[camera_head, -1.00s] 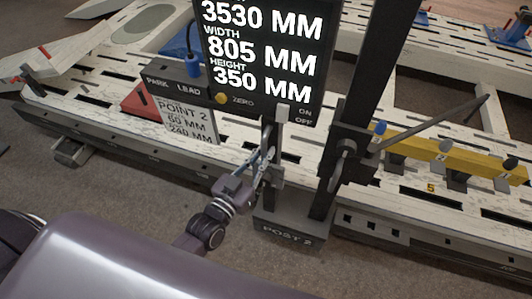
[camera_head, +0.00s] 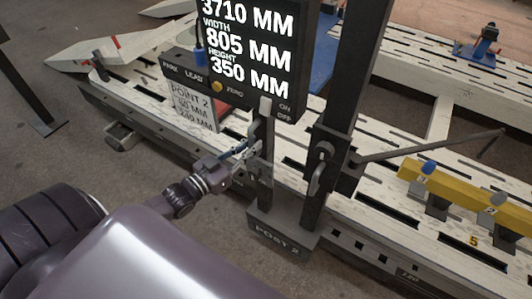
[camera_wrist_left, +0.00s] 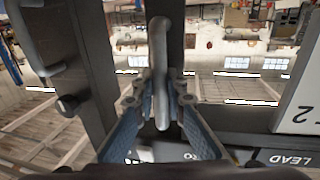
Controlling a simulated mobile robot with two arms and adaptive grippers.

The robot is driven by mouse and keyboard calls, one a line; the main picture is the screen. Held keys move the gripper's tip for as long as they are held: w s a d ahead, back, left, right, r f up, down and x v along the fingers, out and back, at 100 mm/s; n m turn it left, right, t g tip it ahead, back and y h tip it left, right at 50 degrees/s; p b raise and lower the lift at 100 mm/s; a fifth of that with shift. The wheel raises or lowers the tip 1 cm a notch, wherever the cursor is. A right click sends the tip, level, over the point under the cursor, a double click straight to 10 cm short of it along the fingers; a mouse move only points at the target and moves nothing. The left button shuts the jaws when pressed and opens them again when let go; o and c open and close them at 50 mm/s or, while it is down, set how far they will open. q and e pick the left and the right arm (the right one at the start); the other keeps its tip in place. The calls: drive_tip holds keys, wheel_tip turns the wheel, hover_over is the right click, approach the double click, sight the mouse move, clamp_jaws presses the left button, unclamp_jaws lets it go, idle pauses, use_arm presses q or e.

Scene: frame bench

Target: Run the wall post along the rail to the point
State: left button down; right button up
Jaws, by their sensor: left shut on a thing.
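The wall post (camera_head: 345,95), a dark upright on a base marked POST 2 (camera_head: 280,236), stands at the near side of the white slotted bench. A dark handle stands beside the upright; in the left wrist view this handle (camera_wrist_left: 159,40) rises between the fingers. My left gripper (camera_head: 250,153) is shut on the handle; its fingers (camera_wrist_left: 160,98) press it from both sides. The readout (camera_head: 200,30) on the post shows 3710 MM, width 805 and height 350. A card (camera_head: 193,106) marked POINT 2 hangs below the readout. My right gripper is out of view.
A thin arm (camera_head: 430,145) reaches right from the post over the bench (camera_head: 395,225). A yellow beam (camera_head: 455,190) on stands is at the right, near a bench mark 5. A ramp (camera_head: 90,55) stands at the back left. Open floor lies left of the bench.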

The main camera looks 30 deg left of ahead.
use_arm(q)
drive_tip(key=a+b, duration=0.2)
drive_tip(key=a, duration=1)
drive_tip(key=shift+w, duration=0.15)
drive_tip(key=c, duration=2)
unclamp_jaws()
drive_tip(key=shift+o, duration=0.2)
drive_tip(key=v, duration=1.2)
